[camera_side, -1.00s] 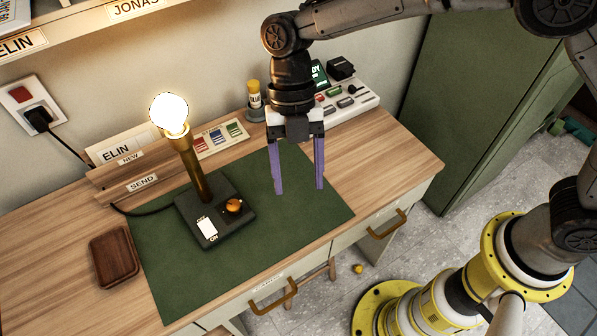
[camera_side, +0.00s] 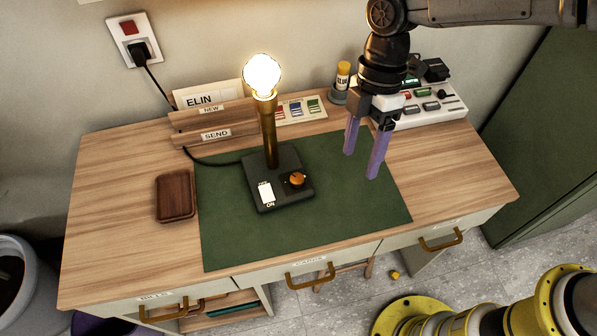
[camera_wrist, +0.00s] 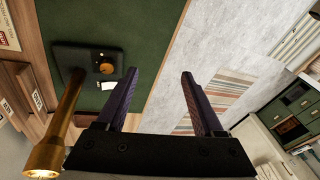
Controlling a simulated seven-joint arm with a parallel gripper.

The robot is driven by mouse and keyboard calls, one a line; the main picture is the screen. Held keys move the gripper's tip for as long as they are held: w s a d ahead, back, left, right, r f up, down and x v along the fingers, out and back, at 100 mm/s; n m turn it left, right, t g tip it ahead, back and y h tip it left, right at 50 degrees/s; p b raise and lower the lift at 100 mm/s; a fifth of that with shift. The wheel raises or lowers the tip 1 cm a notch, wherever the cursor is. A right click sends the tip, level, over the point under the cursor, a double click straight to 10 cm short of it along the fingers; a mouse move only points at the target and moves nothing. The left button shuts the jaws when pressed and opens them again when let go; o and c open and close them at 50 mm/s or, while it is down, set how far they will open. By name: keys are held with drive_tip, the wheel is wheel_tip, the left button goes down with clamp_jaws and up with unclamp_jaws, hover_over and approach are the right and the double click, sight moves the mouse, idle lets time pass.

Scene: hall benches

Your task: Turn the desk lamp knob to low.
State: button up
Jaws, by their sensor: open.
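The desk lamp (camera_side: 269,135) stands on the green mat with its bulb glowing. Its dark square base carries an orange knob (camera_side: 297,179) and a white switch (camera_side: 266,192) marked ON at its near end. The knob also shows in the wrist view (camera_wrist: 106,68), beside the brass stem. The knob's exact setting is too small to read. My gripper (camera_side: 363,160) is open and empty, its purple fingers pointing down above the right part of the mat. It is to the right of the lamp base and apart from the knob.
The green mat (camera_side: 230,235) is clear in front of the lamp. A brown wooden tray (camera_side: 175,196) lies left of the mat. Letter holders (camera_side: 212,125) stand behind the lamp, and a glue stick (camera_side: 343,75) and a white panel (camera_side: 440,103) stand behind my gripper.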

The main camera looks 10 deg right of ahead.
drive_tip(key=w+a+f+m+t, duration=0.2)
drive_tip(key=w+a+m, duration=0.35)
drive_tip(key=m, duration=0.75)
drive_tip(key=m+h, duration=0.1)
drive_tip(key=m, duration=0.1)
approach(297, 178)
drive_tip(key=shift+d+f+t, duration=0.1)
drive_tip(key=shift+f+t, duration=0.2)
drive_tip(key=shift+t, duration=0.1)
drive_tip(key=shift+s+a+f, duration=0.15)
drive_tip(key=shift+f, duration=0.4)
drive_tip(key=shift+s+a+f, duration=0.1)
drive_tip(key=shift+s+f, duration=0.05)
drive_tip(key=shift+f, duration=3.55)
clamp_jaws()
